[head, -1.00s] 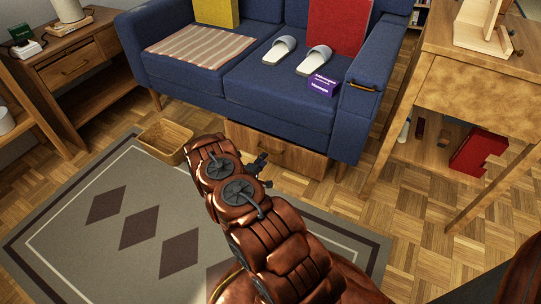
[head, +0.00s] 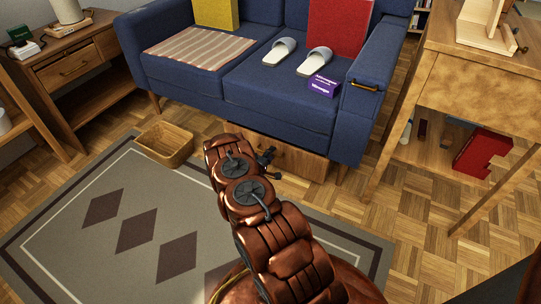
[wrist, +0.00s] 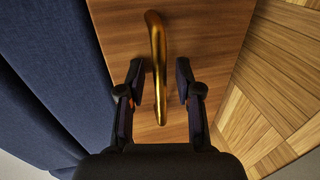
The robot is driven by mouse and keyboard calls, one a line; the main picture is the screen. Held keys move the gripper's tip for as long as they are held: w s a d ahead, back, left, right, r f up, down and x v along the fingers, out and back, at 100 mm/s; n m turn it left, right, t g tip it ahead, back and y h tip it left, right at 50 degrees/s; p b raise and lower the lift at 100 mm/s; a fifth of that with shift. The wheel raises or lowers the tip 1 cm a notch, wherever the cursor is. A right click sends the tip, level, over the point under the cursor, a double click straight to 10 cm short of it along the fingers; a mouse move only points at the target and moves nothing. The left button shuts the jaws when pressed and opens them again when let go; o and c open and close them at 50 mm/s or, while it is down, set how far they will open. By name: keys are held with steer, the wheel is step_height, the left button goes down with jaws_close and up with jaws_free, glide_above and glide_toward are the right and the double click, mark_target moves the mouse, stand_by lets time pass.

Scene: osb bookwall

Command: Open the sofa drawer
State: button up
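The sofa drawer (head: 303,163) is a wooden front low under the blue sofa (head: 283,103). In the wrist view the drawer front (wrist: 205,40) fills the middle, with a brass bar handle (wrist: 157,60) on it. My gripper (wrist: 160,85) is open, with one finger on each side of the handle's lower end in the picture. Gaps show between both fingers and the handle. In the head view my gripper (head: 267,158) is in front of the drawer, and my arm hides the drawer's left part. The head view does not show clearly whether the drawer stands out from the sofa.
Slippers (head: 314,62) and a purple box (head: 323,86) lie on the sofa. Parquet floor is free right of the drawer.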

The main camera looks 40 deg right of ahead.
jaws_close()
stand_by(0.5)
